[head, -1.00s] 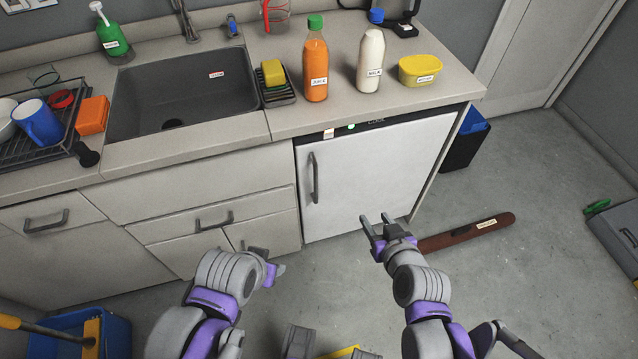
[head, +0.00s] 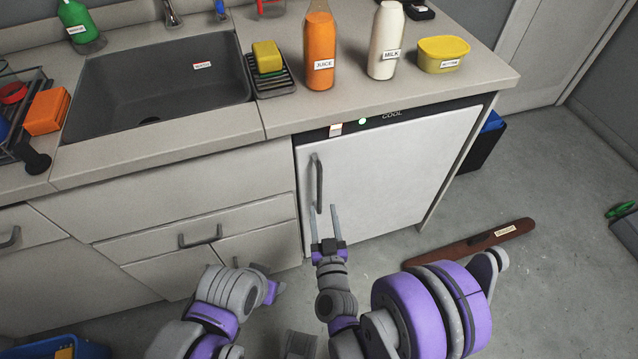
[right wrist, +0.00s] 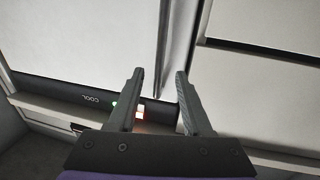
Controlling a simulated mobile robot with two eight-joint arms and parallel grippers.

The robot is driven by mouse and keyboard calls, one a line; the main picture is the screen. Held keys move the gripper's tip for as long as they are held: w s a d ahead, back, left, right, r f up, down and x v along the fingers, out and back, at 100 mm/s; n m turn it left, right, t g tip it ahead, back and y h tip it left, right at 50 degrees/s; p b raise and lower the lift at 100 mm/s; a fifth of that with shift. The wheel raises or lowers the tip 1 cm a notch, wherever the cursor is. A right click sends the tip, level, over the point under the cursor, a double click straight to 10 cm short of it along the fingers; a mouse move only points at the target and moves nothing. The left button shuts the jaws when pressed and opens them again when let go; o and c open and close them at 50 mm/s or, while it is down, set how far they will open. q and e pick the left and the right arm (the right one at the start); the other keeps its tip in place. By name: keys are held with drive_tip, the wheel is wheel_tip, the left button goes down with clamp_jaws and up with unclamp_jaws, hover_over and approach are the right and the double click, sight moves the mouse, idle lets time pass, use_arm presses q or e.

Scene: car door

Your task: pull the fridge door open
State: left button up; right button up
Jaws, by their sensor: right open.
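The white fridge door (head: 400,175) is closed under the counter. Its dark grey vertical handle (head: 318,185) is near the door's left edge. My right gripper (head: 323,212) is open, its fingers pointing up at the lower end of the handle in the head view. In the right wrist view my right gripper (right wrist: 158,75) has its fingers spread, with a thin grey bar that looks like the handle (right wrist: 164,50) showing ahead, between the fingertips. I cannot tell whether they touch. My left gripper (head: 268,283) is low in front of the drawers, its jaws unclear.
A juice bottle (head: 320,45), a milk bottle (head: 386,45) and a yellow tub (head: 443,52) stand on the counter above the fridge. A brown draught stopper-like roll (head: 465,252) lies on the floor right of my right arm. Drawers (head: 190,205) are left of the fridge.

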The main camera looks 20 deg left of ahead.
sight(320, 189)
drive_tip(key=x, duration=0.8)
drive_tip(key=shift+w+a, duration=0.15)
drive_tip(key=shift+w, duration=0.2)
clamp_jaws()
idle(0.9)
